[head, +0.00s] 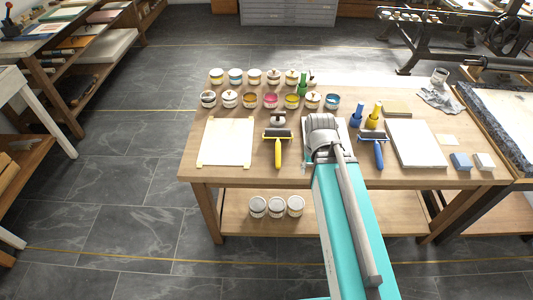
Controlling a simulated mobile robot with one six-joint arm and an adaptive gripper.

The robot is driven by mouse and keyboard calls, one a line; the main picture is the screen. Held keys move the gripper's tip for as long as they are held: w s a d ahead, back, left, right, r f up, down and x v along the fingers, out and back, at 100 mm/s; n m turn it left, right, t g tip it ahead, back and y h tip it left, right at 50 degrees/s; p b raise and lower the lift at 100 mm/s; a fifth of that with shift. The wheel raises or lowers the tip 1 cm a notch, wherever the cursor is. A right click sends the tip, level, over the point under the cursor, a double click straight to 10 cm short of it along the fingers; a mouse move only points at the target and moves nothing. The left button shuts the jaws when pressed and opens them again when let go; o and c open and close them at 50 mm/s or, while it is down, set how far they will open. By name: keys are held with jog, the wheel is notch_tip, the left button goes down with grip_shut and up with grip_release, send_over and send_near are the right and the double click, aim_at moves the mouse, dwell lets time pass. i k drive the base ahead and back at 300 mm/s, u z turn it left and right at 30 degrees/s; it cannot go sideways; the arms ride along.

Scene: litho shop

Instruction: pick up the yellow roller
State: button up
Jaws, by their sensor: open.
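The yellow roller (278,150) lies on the wooden table in the head view, its dark drum toward the back and its yellow handle toward the front edge. My gripper (319,157) is over the table just right of the yellow roller, apart from it in the picture. My wrist and arm hide most of the gripper; it is open, and I see nothing held in it. A blue-handled roller (373,150) lies to the right of my arm.
Several ink tins (250,100) stand in two rows behind the roller. A pale board (227,142) lies left of it, and a white slab (415,144) lies far right. Blue and yellow bottles (374,116) stand behind the blue roller. White tins (276,207) sit on the lower shelf.

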aim_at(278, 145)
jog(key=u, duration=0.9)
jog(key=k, duration=0.8)
jog(key=z, duration=1)
jog(key=i, duration=0.5)
